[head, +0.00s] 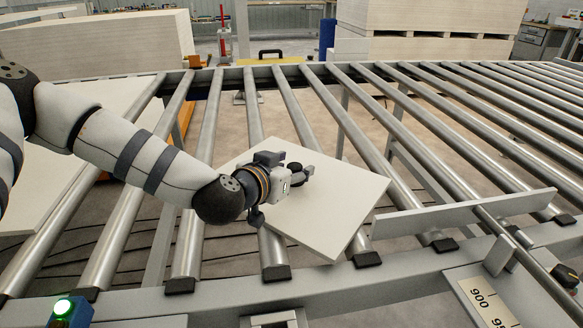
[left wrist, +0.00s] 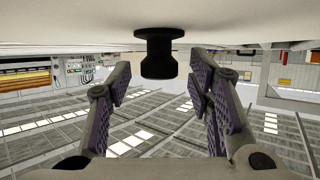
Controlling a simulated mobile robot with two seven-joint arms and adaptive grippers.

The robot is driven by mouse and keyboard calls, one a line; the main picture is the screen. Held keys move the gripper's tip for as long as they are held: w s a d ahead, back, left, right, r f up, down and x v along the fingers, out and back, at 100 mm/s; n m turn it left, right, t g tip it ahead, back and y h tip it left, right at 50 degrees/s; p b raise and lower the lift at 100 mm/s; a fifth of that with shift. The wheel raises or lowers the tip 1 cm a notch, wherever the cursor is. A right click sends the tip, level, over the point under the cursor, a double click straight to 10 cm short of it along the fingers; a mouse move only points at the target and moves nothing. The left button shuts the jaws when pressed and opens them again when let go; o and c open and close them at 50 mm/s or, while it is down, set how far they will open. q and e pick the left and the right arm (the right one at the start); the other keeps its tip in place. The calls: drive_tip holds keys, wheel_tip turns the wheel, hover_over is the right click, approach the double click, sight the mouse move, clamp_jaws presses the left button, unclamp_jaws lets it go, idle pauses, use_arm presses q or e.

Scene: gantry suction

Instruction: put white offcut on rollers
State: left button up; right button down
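The white offcut (head: 335,212) is a flat pale board over several rollers (head: 285,100), near the front rail. It looks level and resting on them, but any small gap underneath cannot be told. A black knob stands on its face; it shows in the left wrist view (left wrist: 158,54), where the board (left wrist: 70,25) fills the top of the picture. My left gripper (head: 297,178) is low over the board. Its two fingers are spread in the left wrist view (left wrist: 158,88), with the knob centred between and slightly beyond them, apart from both. My right gripper is not in view.
A flat metal bar (head: 465,213) lies across the rollers at right, beside a scale plate (head: 487,302). A green-lit button box (head: 70,310) is at front left. A large pale board (head: 85,120) lies at left under my arm. Board stacks (head: 435,15) stand behind.

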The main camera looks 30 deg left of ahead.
use_arm(q)
drive_tip(key=p+v, duration=0.1)
drive_tip(key=v, duration=0.2)
drive_tip(key=p+v, duration=0.1)
drive_tip(key=v, duration=0.3)
drive_tip(key=p+v, duration=0.1)
drive_tip(key=v, duration=0.3)
drive_tip(key=shift+s+r, duration=0.1)
drive_tip(key=shift+r, duration=0.3)
drive_tip(key=shift+s, duration=0.3)
drive_tip(key=shift+f, duration=0.3)
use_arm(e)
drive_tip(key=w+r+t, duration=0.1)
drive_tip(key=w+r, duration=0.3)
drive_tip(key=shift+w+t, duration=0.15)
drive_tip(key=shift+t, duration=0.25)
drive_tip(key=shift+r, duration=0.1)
